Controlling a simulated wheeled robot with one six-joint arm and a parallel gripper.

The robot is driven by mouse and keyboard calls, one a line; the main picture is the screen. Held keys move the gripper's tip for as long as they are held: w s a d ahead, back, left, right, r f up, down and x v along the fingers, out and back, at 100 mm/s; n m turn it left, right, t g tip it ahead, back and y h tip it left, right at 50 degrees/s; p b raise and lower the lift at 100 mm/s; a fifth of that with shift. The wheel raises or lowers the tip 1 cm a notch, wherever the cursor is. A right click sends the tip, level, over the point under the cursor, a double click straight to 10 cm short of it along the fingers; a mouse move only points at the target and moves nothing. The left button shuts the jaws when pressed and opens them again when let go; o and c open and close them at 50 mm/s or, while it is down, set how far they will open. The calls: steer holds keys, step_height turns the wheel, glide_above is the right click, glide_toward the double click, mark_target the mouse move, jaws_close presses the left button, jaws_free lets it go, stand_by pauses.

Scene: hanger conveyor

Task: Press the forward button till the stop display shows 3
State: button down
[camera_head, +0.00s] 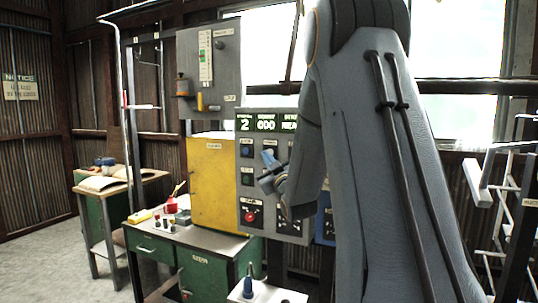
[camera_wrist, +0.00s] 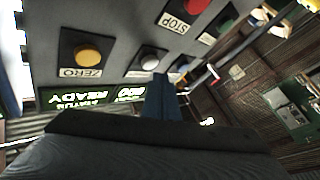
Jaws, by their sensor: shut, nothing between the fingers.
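The control panel (camera_head: 285,228) is a grey box with a dark display strip along its top. The stop display (camera_head: 245,125) reads 2. In the wrist view the picture is inverted; my shut fingers (camera_wrist: 162,80) point at the panel close to a pale round button (camera_wrist: 148,60). I cannot tell whether they touch it.
A yellow ZERO button (camera_wrist: 88,54) and a red STOP button (camera_wrist: 196,6) flank the pale one. A yellow box (camera_head: 213,185) stands left of the panel on a green workbench (camera_head: 160,245). My arm blocks the panel's right side.

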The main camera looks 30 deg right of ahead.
stand_by(0.7)
steer(key=shift+w+d+b, duration=0.3)
steer(key=shift+b, duration=0.05)
